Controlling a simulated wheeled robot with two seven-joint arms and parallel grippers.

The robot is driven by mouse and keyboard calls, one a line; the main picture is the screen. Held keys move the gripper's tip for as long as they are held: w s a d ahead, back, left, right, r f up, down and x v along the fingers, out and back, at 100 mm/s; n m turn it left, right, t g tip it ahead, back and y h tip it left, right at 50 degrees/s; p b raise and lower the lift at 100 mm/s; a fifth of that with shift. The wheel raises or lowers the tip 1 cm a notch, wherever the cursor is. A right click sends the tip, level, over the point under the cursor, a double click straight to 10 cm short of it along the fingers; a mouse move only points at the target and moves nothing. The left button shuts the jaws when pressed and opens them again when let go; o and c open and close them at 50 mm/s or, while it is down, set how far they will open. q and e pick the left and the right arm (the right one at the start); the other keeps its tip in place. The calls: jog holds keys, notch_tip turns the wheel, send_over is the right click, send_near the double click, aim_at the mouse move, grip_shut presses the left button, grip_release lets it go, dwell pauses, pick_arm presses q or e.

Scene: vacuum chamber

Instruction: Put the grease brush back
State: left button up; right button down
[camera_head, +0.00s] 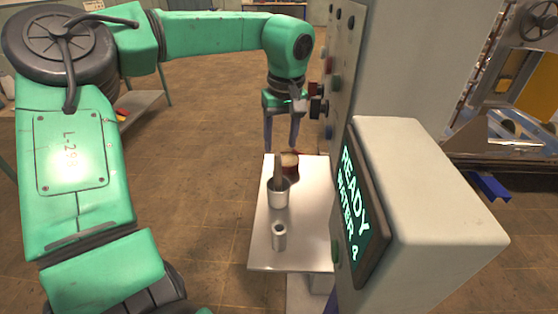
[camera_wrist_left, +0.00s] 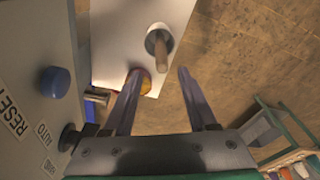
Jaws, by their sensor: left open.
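A brown handle (camera_head: 278,170), apparently the grease brush, stands tilted in a light metal cup (camera_head: 279,198) on a small white table (camera_head: 262,245). Its lower end is hidden in the cup. The handle (camera_wrist_left: 162,52) and cup (camera_wrist_left: 151,40) also show in the left wrist view. My left gripper (camera_head: 282,142) points down, open and empty, at the table's far end, behind the cup. My right gripper is not in view.
A dark red jar with a tan top (camera_head: 290,163) stands behind the cup, near my left fingers. A small metal cylinder (camera_head: 279,237) stands in front. The control panel with knobs (camera_head: 337,75) and a READY screen box (camera_head: 430,190) closes off the table's right side. Floor is open leftward.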

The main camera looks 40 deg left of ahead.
pick_arm(q)
notch_tip(320, 180, up, 3)
jog(key=shift+d+f, duration=0.15)
jog(key=shift+f, duration=0.05)
jog(key=shift+f, duration=0.1)
